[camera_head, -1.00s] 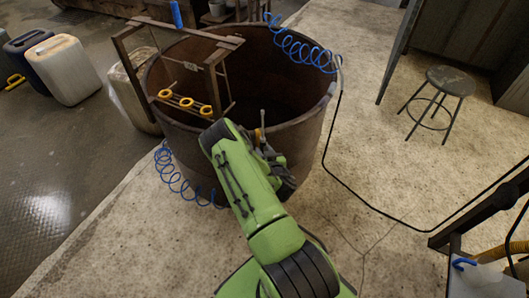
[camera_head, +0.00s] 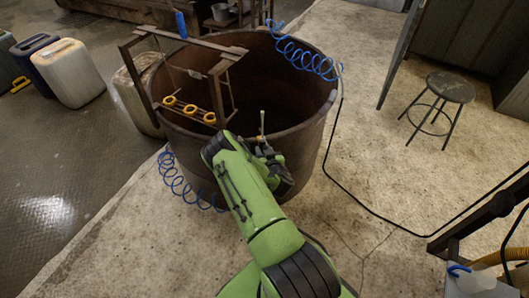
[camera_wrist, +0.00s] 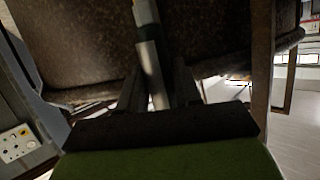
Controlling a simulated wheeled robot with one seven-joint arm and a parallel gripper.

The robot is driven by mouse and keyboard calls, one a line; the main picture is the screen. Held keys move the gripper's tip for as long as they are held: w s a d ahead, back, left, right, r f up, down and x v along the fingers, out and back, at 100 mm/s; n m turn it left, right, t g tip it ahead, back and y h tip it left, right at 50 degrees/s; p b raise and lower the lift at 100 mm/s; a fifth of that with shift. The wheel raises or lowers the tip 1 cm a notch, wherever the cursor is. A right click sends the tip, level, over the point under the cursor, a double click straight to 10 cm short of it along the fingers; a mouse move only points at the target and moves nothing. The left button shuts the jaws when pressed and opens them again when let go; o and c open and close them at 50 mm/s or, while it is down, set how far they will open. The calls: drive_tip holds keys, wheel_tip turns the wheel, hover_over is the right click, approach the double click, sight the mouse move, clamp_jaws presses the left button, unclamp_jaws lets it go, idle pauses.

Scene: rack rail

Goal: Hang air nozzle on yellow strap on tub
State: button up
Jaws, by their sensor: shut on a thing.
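The tub (camera_head: 290,170) is a large round rusty-brown vessel, open at the top. A yellow strap piece with several yellow rings (camera_head: 188,107) sits on a brown frame at the tub's left rim. My gripper (camera_head: 262,142) is at the tub's near rim, right of the yellow rings and apart from them. It is shut on a thin grey upright piece, apparently the air nozzle (camera_head: 262,122). In the wrist view the nozzle (camera_wrist: 151,60) shows as a grey tube between the fingers, running up out of the picture. My arm hides part of the gripper in the head view.
A brown frame (camera_head: 222,92) rises above the tub's left side. Blue coiled hoses (camera_head: 305,58) hang at the far rim and at the lower left (camera_head: 180,185). A stool (camera_head: 450,87) and a black cable (camera_head: 345,185) are on the right. Pale canisters (camera_head: 68,72) stand at left.

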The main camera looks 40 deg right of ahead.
drive_tip(key=shift+w, duration=0.15)
drive_tip(key=shift+f+b, duration=1)
drive_tip(key=shift+f, duration=0.3)
drive_tip(key=shift+f, duration=0.1)
drive_tip(key=shift+f+b, duration=0.5)
drive_tip(key=shift+f, duration=0.15)
drive_tip(key=o, duration=0.8)
